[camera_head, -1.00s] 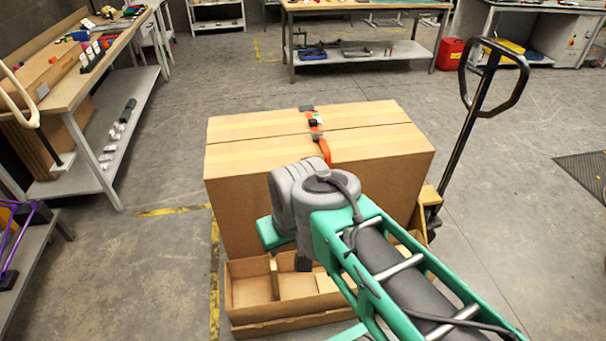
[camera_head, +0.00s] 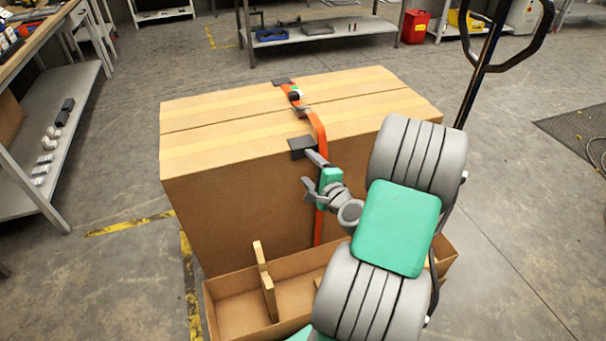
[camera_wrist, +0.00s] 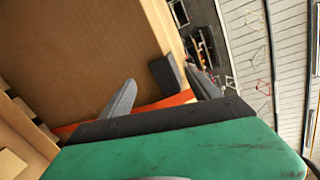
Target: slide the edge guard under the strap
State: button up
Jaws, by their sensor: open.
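A dark edge guard (camera_head: 302,147) sits on the near top edge of the large cardboard box (camera_head: 235,215), at the left side of the orange strap (camera_head: 319,132). In the wrist view the edge guard (camera_wrist: 166,74) lies just beyond the strap (camera_wrist: 168,102). I cannot tell whether its side is tucked under the strap. My gripper (camera_head: 311,172) is open and empty, just below the edge guard at the box's front face. In the wrist view its fingers (camera_wrist: 163,92) are spread, with the guard showing between them, apart from both. My arm hides part of the strap.
A second dark guard (camera_head: 282,82) sits under the strap at the far edge, near the buckle (camera_head: 295,95). An open divided carton (camera_head: 232,305) stands before the box. A pallet jack handle (camera_head: 487,55) rises at the right.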

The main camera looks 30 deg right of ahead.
aim_at(315, 150)
jog(key=x, duration=0.7)
jog(key=shift+w+d, duration=0.25)
jog(key=shift+w, duration=0.1)
jog(key=shift+c, duration=0.2)
jog(key=c, duration=1.3)
jog(key=o, duration=0.6)
jog(key=c, duration=0.3)
jog(key=shift+s+d+f+b, duration=0.1)
jog(key=shift+s+d+b, duration=0.2)
jog(key=shift+d, duration=0.65)
jog(key=shift+s+d+r+b, duration=0.15)
jog(key=shift+s+d, duration=0.1)
jog(key=shift+d, duration=0.7)
jog(key=shift+s+d+f+b, duration=0.15)
jog(key=shift+s+d+b, duration=0.15)
jog(key=shift+d, duration=0.65)
jog(key=shift+c, duration=0.2)
